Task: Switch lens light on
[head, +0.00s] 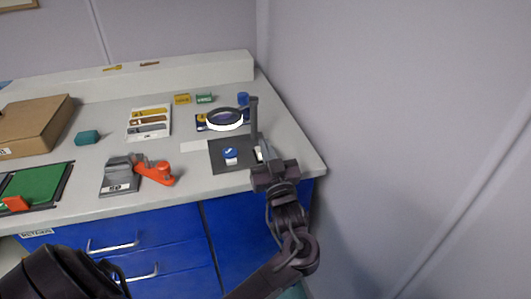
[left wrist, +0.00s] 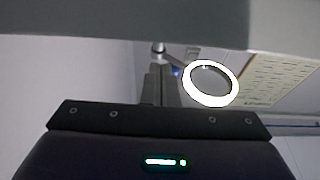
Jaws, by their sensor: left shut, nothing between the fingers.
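The magnifier lens (head: 225,117) has a dark round frame and stands over the right part of the bench. Its underside rim is bright white and appears lit. In the left wrist view the lens ring (left wrist: 233,93) glows white around a grey centre. My left gripper (head: 255,130) is just right of the lens, shut and empty. Its fingers (left wrist: 165,82) point toward the lens stand in the left wrist view. I cannot tell whether they touch the stand, and no switch can be made out. My right gripper is not in view.
A dark mat (head: 218,164) with a small blue-and-white item lies in front of the lens. Left are an orange tool (head: 155,172), a grey device (head: 119,178), a white tray (head: 149,134) and a cardboard box (head: 38,122). A wall (head: 400,120) rises at right.

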